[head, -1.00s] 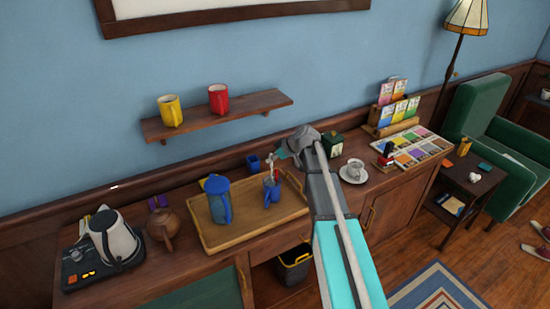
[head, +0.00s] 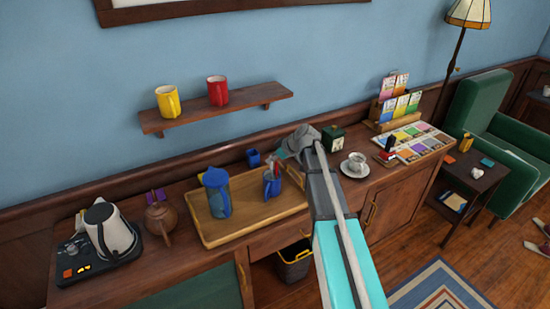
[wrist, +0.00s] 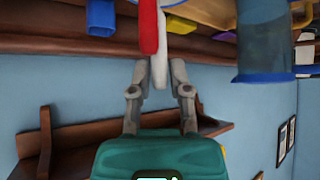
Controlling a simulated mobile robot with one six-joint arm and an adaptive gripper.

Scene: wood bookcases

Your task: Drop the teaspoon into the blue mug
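The blue mug (head: 271,188) stands on the wooden tray, to the right of the tall blue press (head: 217,197). My gripper (head: 278,157) is just above the mug, with a thin red piece beside it. In the wrist view, which is turned over, my gripper (wrist: 158,66) has its fingers apart on either side of a white bar. A red bar (wrist: 148,28) lies next to the white one. Narrow gaps show between the fingers and the white bar. I cannot tell which bar is the teaspoon; its bowl is not clearly visible.
A white cup (head: 356,162) on a saucer stands right. The shelf (head: 240,107) with yellow and red mugs hangs above.

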